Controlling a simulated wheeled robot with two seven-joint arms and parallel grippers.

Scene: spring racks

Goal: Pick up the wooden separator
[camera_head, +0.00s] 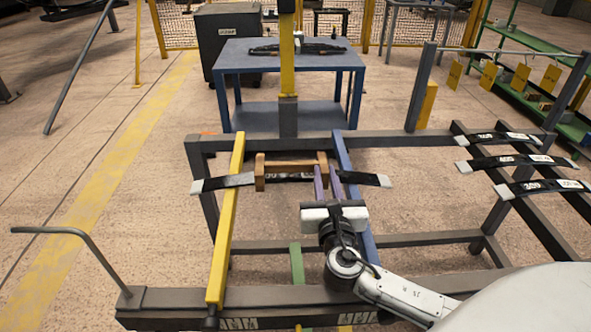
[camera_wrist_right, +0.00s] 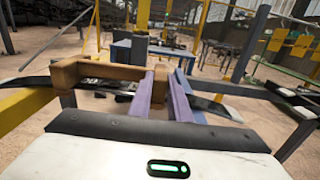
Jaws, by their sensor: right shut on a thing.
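The wooden separator (camera_head: 290,165) is a brown bar with a block at each end. It sits over a dark spring leaf (camera_head: 236,181) that lies across the yellow and blue rails of the rack. My right gripper (camera_head: 325,172) has purple fingers reaching away from me to the separator's right end. In the right wrist view the separator (camera_wrist_right: 112,71) runs to the left, and its right end block is between the fingertips of the gripper (camera_wrist_right: 162,76). The gripper is shut on that block. I cannot tell whether the separator touches the leaf. My left gripper is not in view.
The yellow rail (camera_head: 231,215) and blue rail (camera_head: 357,200) flank the gripper. More labelled leaves (camera_head: 505,160) lie on dark rails at the right. A blue table (camera_head: 240,60) with a dark leaf stands behind, and a yellow-grey post (camera_head: 288,85) rises behind the separator.

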